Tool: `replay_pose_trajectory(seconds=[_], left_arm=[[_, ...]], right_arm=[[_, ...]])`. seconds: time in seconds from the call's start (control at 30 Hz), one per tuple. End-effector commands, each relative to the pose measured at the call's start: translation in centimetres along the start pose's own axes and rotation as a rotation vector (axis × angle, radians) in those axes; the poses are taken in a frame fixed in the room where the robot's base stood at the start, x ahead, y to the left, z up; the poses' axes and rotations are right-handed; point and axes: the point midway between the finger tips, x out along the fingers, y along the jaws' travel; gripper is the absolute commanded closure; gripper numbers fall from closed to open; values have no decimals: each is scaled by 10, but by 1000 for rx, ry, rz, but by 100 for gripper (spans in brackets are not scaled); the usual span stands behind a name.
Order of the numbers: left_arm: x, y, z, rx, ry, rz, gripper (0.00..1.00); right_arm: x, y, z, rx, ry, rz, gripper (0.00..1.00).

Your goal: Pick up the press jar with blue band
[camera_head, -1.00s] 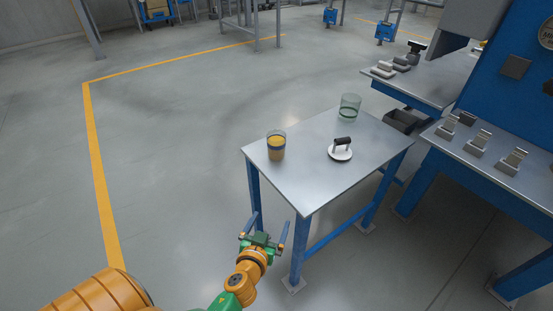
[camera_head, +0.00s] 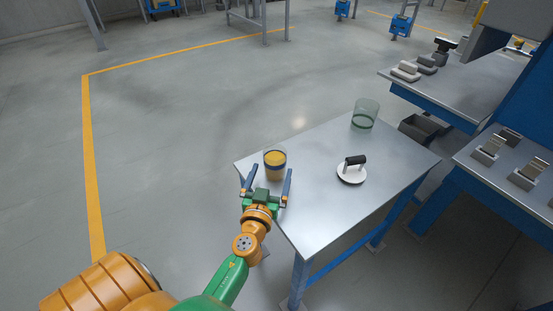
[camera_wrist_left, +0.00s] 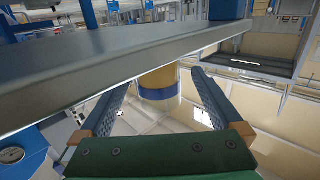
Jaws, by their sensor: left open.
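The press jar with blue band (camera_head: 275,160) stands upright near the table's left corner, a clear jar with yellow contents. My left gripper (camera_head: 269,175) is open at the near side of this jar, its blue fingers pointing towards it. In the head view the fingertips overlap the jar's sides; I see no contact. In the left wrist view the jar (camera_wrist_left: 158,80) appears ahead between the two spread fingers, partly hidden by a grey slab edge. My right gripper is not in view.
The metal table (camera_head: 310,205) also holds a clear jar with a green band (camera_head: 365,114) at the back and a white disc with a black handle (camera_head: 352,170) to the right. Workbenches with grey blocks stand further right. The floor to the left is clear.

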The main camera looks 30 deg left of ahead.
Motion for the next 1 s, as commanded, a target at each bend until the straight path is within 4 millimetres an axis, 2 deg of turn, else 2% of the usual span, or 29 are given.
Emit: replay_pose_trajectory(seconds=[0.1,0.2,0.43,0.77,0.8,1.0], left_arm=[[24,4,4,1,2,0,0],[37,4,4,-1,1,0,0],[40,3,5,-1,-1,0,0],[40,4,5,-1,-1,0,89],[40,4,5,-1,0,1,94],[40,4,5,-1,-1,1,94]], right_arm=[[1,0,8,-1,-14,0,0],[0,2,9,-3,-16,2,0],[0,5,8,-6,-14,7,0],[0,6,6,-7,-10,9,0],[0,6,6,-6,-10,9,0],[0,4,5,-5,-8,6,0]])
